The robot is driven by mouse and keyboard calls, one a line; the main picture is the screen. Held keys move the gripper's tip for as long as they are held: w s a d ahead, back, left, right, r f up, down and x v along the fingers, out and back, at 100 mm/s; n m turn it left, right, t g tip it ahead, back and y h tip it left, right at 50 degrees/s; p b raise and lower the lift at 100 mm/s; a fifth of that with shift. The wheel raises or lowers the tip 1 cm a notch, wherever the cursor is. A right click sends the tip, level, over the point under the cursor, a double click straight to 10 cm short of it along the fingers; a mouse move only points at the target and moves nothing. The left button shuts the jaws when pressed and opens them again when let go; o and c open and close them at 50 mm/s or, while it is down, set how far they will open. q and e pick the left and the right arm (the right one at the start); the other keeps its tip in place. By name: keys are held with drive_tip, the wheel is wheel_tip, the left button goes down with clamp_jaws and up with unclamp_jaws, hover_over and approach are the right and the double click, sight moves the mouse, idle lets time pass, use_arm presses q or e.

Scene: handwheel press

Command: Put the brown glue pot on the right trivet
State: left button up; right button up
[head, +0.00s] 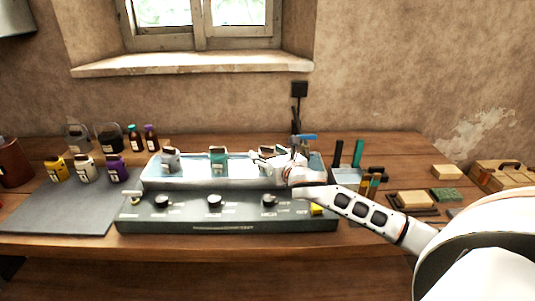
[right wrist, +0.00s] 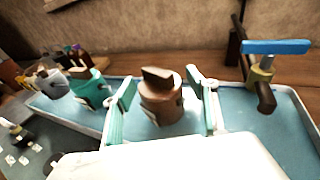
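The brown glue pot (right wrist: 160,101) stands upright in the right half of a shallow pale-blue basin in the right wrist view, with a dark brown bar across its top. My right gripper (right wrist: 164,106) has its two pale-green-padded fingers apart, one on each side of the pot, with narrow gaps showing. In the head view my right gripper (head: 275,162) reaches over the basin (head: 190,179) and mostly hides the brown pot. I cannot make out for certain which thing is the right trivet. My left gripper is not in view.
A teal pot (head: 218,158) and a grey pot (head: 171,159) stand left in the basin. A blue-handled tap (right wrist: 265,65) rises at its right. A panel with knobs (head: 214,201) fronts it. Bottles (head: 87,171) stand on a grey mat; wooden blocks (head: 446,172) lie right.

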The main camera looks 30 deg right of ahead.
drive_tip(key=shift+r, duration=0.1)
drive_tip(key=v, duration=1.2)
idle(0.5)
